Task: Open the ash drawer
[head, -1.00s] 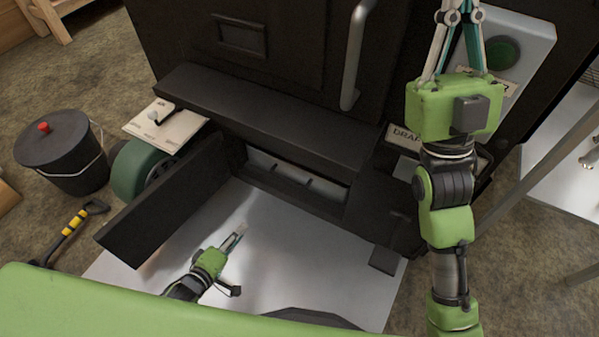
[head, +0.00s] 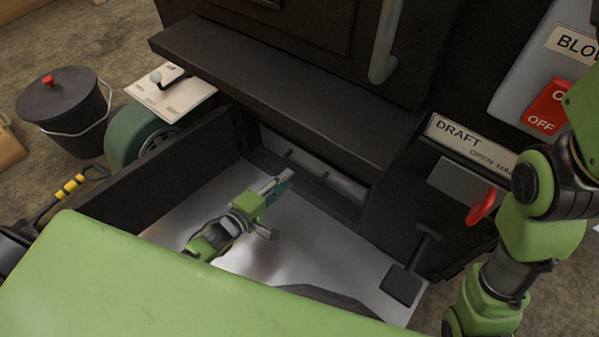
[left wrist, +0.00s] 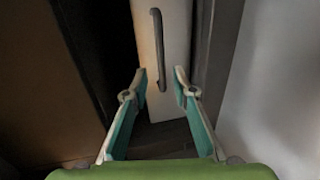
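The ash drawer front (head: 325,176) is a pale grey panel low in the dark recess under the black ledge. In the left wrist view the pale drawer front (left wrist: 178,45) carries a dark bar handle (left wrist: 159,50). The drawer looks shut. My left gripper (head: 281,181) is in front of the recess, over the shiny floor plate. In the left wrist view my left gripper (left wrist: 160,84) is open, its fingers on either side of the handle's near end; I cannot tell whether they touch the panel. My right arm is at the right edge, its fingers out of frame.
A black panel (head: 155,172) stands out left of the recess. A green blower housing (head: 128,137), lidded bucket (head: 62,105) and shovel (head: 67,188) are further left. On the right are a DRAFT plate (head: 462,139), a red handle (head: 486,203) and a red OFF switch (head: 547,107).

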